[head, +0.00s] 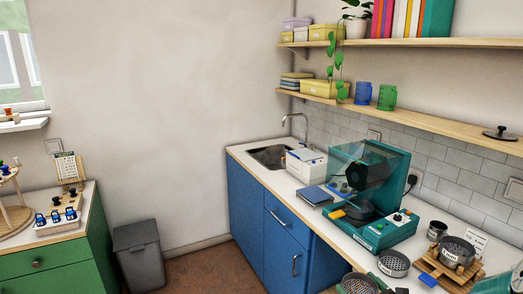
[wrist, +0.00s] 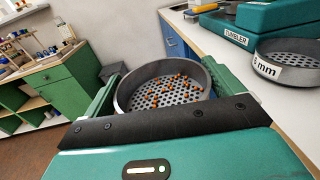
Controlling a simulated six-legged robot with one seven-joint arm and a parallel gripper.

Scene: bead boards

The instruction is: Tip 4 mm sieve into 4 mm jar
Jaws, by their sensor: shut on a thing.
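My gripper (wrist: 160,86) is shut on a round dark grey sieve (wrist: 150,104), one green finger on each side. Several small orange beads (wrist: 177,84) lie on its perforated floor. No size label shows on the held sieve, so I cannot read whether it is the 4 mm one. In the head view a dark perforated sieve (head: 357,286) at the bottom edge appears to be the held one, partly cut off. I cannot make out a jar labelled 4 mm in either view.
Another sieve (wrist: 290,62), with a partly cut "mm" label, stands on the white counter (wrist: 240,70) beside the teal tumbler (wrist: 262,24). A third sieve (head: 457,248) is on a wooden stand (head: 440,272). A green cabinet (wrist: 55,88) and grey bin (head: 138,250) are at left.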

